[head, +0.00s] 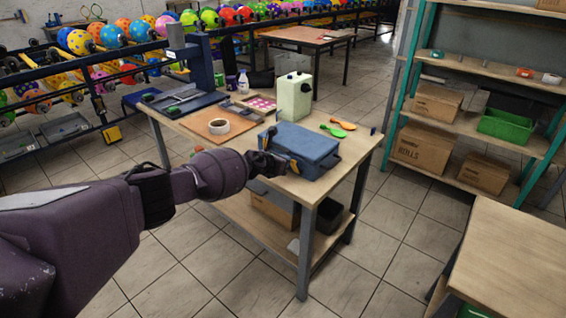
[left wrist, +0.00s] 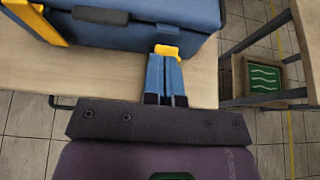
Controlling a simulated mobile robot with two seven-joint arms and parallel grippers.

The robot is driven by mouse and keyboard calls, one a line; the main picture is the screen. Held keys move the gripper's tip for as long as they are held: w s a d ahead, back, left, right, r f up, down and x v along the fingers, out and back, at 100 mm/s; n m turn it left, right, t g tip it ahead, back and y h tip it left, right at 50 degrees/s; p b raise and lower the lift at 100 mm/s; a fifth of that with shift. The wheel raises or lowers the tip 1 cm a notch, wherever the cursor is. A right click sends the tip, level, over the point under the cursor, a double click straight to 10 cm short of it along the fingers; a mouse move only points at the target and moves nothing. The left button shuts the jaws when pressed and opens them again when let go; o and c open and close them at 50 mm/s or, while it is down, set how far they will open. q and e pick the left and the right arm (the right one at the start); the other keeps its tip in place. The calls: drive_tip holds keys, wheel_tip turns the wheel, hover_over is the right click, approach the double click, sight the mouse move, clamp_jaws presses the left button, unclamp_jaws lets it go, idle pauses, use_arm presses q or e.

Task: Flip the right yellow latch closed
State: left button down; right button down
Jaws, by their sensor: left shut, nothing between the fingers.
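A blue toolbox (head: 313,143) stands on the wooden workbench, its lid down. The left wrist view shows its blue front (left wrist: 130,32) with a dark handle (left wrist: 100,16). The right yellow latch (left wrist: 166,50) shows at the tips of my left gripper (left wrist: 165,65), which partly hides it; I cannot tell whether they touch. The left yellow latch (left wrist: 38,22) slants down across the front at the left. My left gripper (head: 270,162) is shut and empty, close to the toolbox front in the head view. My right gripper is out of view.
Shelving (head: 475,125) with boxes stands at the right. Another wooden table (head: 520,245) is at the lower right.

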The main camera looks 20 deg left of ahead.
use_arm(q)
drive_tip(key=shift+w+d+r, duration=0.1)
drive_tip(key=shift+w, duration=0.1)
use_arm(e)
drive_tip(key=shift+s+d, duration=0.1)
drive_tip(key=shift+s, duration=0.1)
use_arm(q)
drive_tip(key=shift+w+d+r, duration=0.1)
drive_tip(key=shift+w, duration=0.1)
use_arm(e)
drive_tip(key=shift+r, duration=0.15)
use_arm(q)
drive_tip(key=shift+w+d+r, duration=0.1)
drive_tip(key=shift+w+r, duration=0.15)
drive_tip(key=shift+w, duration=0.1)
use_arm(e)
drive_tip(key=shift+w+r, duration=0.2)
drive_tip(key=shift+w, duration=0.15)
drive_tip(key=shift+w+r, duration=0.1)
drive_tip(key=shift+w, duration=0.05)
use_arm(q)
drive_tip(key=shift+r+p, duration=0.55)
drive_tip(key=shift+r, duration=0.25)
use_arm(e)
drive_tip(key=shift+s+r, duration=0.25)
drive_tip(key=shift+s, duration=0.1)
